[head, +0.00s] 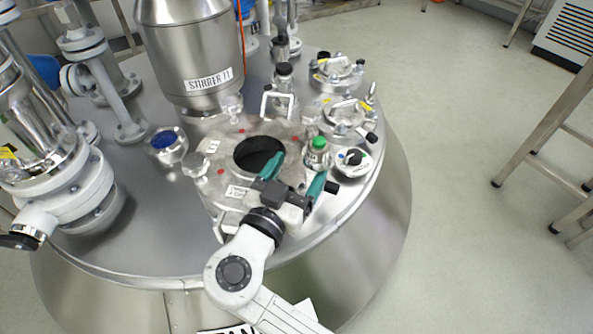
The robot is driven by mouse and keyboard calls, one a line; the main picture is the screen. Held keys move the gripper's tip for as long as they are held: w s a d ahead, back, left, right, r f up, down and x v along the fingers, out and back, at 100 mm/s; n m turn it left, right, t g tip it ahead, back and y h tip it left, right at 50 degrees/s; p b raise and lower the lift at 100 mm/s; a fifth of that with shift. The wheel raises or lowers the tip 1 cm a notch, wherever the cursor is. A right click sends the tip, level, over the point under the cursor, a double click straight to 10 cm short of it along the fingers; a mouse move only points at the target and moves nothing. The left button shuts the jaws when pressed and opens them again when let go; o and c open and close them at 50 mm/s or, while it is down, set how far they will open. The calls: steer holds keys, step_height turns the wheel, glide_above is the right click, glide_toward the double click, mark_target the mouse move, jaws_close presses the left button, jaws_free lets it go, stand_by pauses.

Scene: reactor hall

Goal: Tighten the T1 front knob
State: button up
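My gripper (298,167) reaches over the tank lid from the front. Its two teal fingers are spread apart with nothing seen between them. The left finger overlaps the right edge of a dark round opening (255,150) in a steel plate (222,172). Pale, shiny knobs stand around this plate, one at the left (195,164) and one at the back (232,106). A small label on the plate is too blurred to read. I cannot clearly make out the front knob; my gripper and wrist cover part of the plate's front.
A bottle with a green cap (317,150) stands just beyond the fingertips, with a small round fitting (352,160) to its right. The stirrer (195,55) rises behind. Flanged pipes (100,70) crowd the left. The lid's front left (150,235) is clear.

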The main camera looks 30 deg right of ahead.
steer(key=p+v, duration=0.3)
steer(key=v, duration=0.7)
steer(key=shift+s+a, duration=0.25)
steer(key=shift+a, duration=0.05)
steer(key=shift+f, duration=0.1)
